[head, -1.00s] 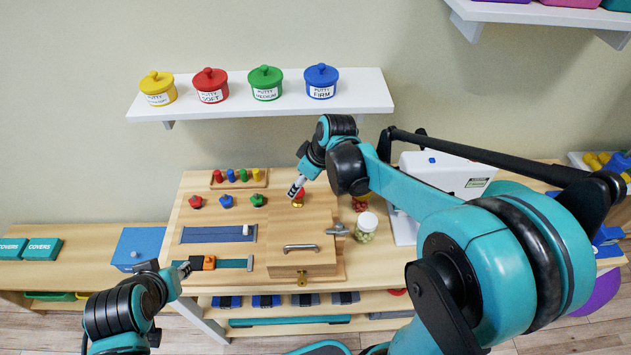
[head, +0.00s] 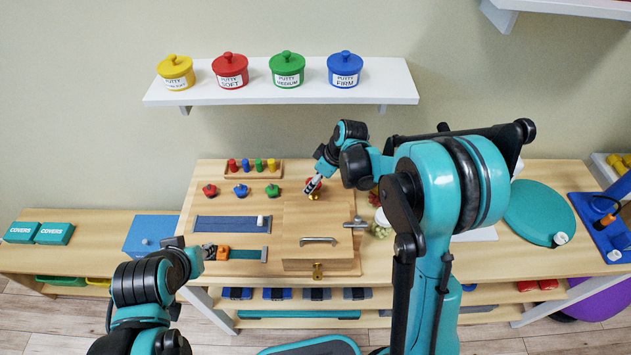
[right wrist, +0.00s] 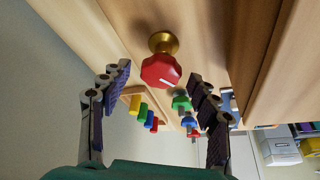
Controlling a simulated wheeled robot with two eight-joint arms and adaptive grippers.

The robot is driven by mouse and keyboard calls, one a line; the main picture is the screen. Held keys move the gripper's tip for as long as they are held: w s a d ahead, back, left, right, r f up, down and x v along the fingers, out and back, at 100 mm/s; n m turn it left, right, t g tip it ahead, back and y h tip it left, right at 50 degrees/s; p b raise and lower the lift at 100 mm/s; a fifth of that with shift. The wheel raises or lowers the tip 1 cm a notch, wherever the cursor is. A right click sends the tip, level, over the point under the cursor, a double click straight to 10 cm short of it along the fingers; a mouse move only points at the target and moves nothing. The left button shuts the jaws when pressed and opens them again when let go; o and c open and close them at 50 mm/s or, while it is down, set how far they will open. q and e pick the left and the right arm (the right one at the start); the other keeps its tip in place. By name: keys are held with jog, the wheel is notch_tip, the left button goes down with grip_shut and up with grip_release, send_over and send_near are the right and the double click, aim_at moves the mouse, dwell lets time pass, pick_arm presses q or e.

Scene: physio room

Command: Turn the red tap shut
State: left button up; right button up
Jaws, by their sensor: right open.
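The red tap is a lobed red knob with a white line on its face, on a brass stem (right wrist: 163,42). In the right wrist view the red knob (right wrist: 161,71) sits between the spread fingers of my right gripper (right wrist: 160,84), with space on both sides. In the head view the tap (head: 315,196) is on the wooden box, mostly hidden by my right gripper (head: 311,187). My left gripper (head: 209,252) is at the orange block on the teal strip; its fingers are too small to read.
The wooden box (head: 318,255) has a metal handle (head: 318,240) and a grey lever (head: 355,222). A peg rack (head: 254,170) and small knobs (head: 241,190) stand left of it. A jar (head: 383,222) is close on its right, partly behind my arm. A putty shelf (head: 280,94) hangs above.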

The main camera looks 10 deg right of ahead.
jog(key=c, duration=1.2)
jog(key=shift+o, duration=0.2)
jog(key=shift+m, duration=0.4)
